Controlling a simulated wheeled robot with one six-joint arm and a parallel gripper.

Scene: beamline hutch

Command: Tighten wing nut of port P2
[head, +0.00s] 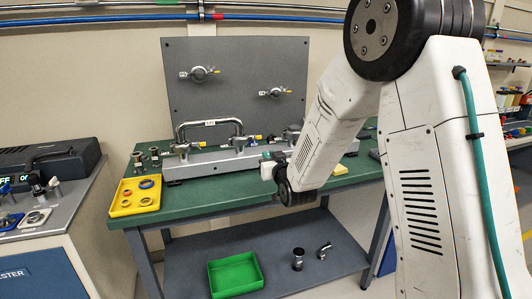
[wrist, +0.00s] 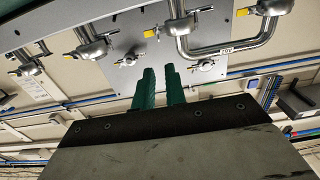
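A silver manifold (head: 225,157) with several ports, clamps and yellow-tipped wing nuts lies along the green bench top. In the wrist view, clamped ports (wrist: 93,46) with yellow-tipped wing nuts show along the top. No label lets me tell which port is P2. My gripper (head: 268,167) is in front of the manifold's right part, above the bench's front edge. In the wrist view its two green fingers (wrist: 161,72) stand apart with a narrow gap and nothing visible between them. They appear clear of the ports. The manifold's right end is partly hidden by my arm.
A U-shaped pipe (head: 209,123) rises from the manifold. A grey panel (head: 235,60) with two fittings stands behind. A yellow tray (head: 124,207) with rings sits at the bench's left. A green bin (head: 237,276) and metal fittings (head: 298,262) are on the lower shelf.

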